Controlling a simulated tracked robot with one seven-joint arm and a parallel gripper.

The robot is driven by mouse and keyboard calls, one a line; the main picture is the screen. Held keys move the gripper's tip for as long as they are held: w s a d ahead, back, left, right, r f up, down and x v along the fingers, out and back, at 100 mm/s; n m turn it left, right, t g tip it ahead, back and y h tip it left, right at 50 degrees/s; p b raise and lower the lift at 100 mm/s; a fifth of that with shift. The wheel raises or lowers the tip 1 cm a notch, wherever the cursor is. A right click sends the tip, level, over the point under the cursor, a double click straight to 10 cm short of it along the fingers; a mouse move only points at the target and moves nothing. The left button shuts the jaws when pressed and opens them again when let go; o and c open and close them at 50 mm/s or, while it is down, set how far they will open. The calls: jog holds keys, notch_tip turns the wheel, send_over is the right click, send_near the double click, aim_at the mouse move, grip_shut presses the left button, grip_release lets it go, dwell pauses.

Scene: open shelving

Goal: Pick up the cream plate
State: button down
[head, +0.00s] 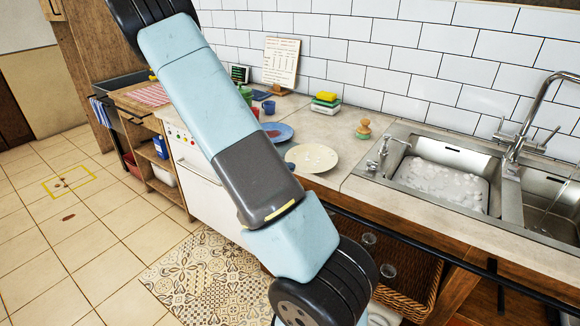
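A cream plate (312,158) with small specks on it lies flat on the light countertop, left of the sink. My light-blue and dark-grey arm crosses in front of it and runs close by the plate's left edge in the picture. My gripper is outside the head view, so its opening and its distance from the plate cannot be seen. Nothing stands on the plate.
A blue plate (279,131) lies just behind. Blue cups (268,107), stacked sponges (326,101), a wooden-handled brush (363,130) and a recipe stand (281,62) are farther back. The sink (440,178) with suds is at right. A wicker basket (412,275) is below the counter.

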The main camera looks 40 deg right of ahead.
jog(key=shift+s+a, duration=0.2)
jog(key=shift+a, duration=0.4)
jog(key=shift+s+a, duration=0.2)
jog(key=shift+a, duration=0.35)
jog(key=c, duration=1.3)
grip_release()
jog(key=shift+o, duration=0.2)
jog(key=shift+w+a, duration=0.1)
jog(key=v, duration=1.3)
jog(key=shift+a, duration=0.3)
jog(key=shift+r, duration=0.1)
jog(key=shift+o, duration=0.4)
